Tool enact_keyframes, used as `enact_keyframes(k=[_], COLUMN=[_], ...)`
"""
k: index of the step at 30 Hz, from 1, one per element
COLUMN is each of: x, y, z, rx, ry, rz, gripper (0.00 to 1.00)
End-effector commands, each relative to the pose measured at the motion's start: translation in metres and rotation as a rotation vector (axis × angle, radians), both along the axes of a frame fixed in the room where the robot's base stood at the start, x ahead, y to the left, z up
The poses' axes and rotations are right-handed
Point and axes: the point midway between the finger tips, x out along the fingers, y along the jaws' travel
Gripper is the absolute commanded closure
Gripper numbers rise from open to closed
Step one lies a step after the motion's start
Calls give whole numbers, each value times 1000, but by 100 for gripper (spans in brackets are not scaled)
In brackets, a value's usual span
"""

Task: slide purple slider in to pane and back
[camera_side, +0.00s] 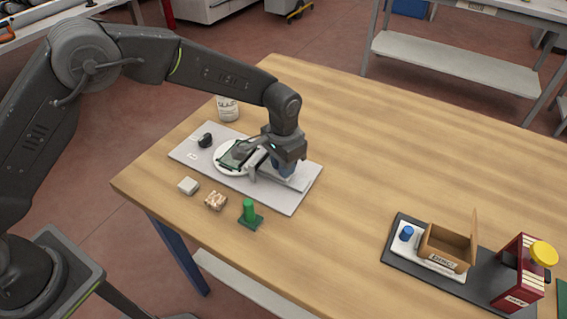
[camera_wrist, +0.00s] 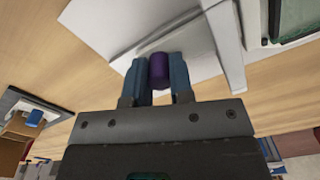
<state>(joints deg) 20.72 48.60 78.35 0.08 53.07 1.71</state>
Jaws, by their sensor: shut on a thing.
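The purple slider's knob (camera_wrist: 159,71) shows in the wrist view between the two blue fingers of my gripper (camera_wrist: 159,76), which is shut on it. In the side view my gripper (camera_side: 284,170) points down over the right part of the grey base plate (camera_side: 286,203) and hides the knob. A square glass pane (camera_side: 232,155) lies on a round white disc (camera_side: 221,168) at the left of my gripper. A grey upright part stands between my gripper and the disc. I cannot tell whether the slider touches the pane.
A black knob (camera_side: 205,140) sits on the plate's far left. A white block (camera_side: 188,186), a small patterned block (camera_side: 215,201) and a green peg on a base (camera_side: 249,213) stand in front. A dark tray (camera_side: 388,247) with a wooden box (camera_side: 446,246) is at right. The table's middle is clear.

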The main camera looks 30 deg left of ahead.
Motion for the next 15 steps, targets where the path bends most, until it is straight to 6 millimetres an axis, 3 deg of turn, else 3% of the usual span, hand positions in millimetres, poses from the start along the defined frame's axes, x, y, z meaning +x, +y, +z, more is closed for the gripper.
enact_keyframes(k=[3, 11, 15], x=[0, 0, 1], y=[0, 1, 13], z=[0, 1, 1], rx=[0, 0, -2], ry=[-1, -1, -1], rz=[0, 0, 2], gripper=[100, 100, 100])
